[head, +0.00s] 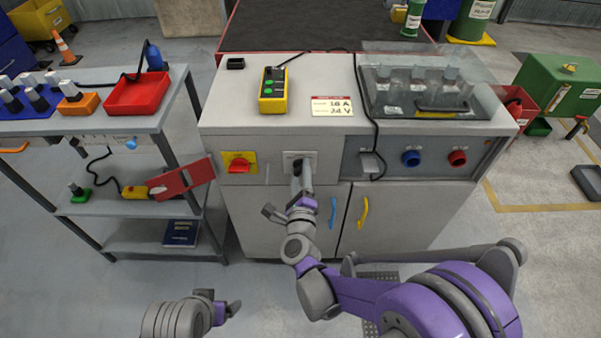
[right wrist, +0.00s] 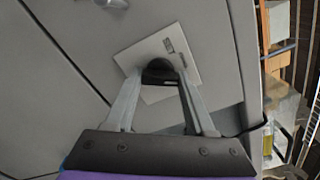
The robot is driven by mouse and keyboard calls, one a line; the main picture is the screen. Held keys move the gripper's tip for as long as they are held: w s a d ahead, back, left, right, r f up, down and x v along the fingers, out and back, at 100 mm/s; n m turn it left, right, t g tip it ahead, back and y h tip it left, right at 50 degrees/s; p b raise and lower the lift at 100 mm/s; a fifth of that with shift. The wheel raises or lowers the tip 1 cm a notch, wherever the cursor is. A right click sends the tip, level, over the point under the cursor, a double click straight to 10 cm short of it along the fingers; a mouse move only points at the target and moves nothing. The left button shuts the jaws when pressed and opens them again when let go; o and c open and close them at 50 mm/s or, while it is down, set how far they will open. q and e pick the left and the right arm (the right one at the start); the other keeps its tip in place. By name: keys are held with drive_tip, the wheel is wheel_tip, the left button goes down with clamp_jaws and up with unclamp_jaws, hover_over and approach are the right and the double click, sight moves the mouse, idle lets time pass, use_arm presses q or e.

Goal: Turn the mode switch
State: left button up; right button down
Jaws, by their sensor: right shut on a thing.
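The mode switch is a black knob (right wrist: 158,70) on a pale square plate (right wrist: 190,65) on the cabinet front. In the head view the plate (head: 299,155) shows between the red switch and the grey panel, but my gripper hides the knob. My right gripper (head: 302,172) reaches up to the plate. In the right wrist view its two fingers (right wrist: 160,79) are shut on the knob, one on each side. My left gripper (head: 222,306) is low in the head view, away from the cabinet; its opening is not clear.
A red rotary switch (head: 239,165) on a yellow plate sits left of the mode switch. Blue (head: 411,158) and red (head: 457,157) knobs sit to the right. Blue (head: 333,212) and yellow (head: 363,212) door handles are below. A yellow pendant (head: 273,90) lies on top.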

drive_tip(key=n, duration=1.1)
drive_tip(key=shift+r+n, duration=0.1)
drive_tip(key=shift+n, duration=2)
drive_tip(key=shift+c, duration=1.2)
unclamp_jaws()
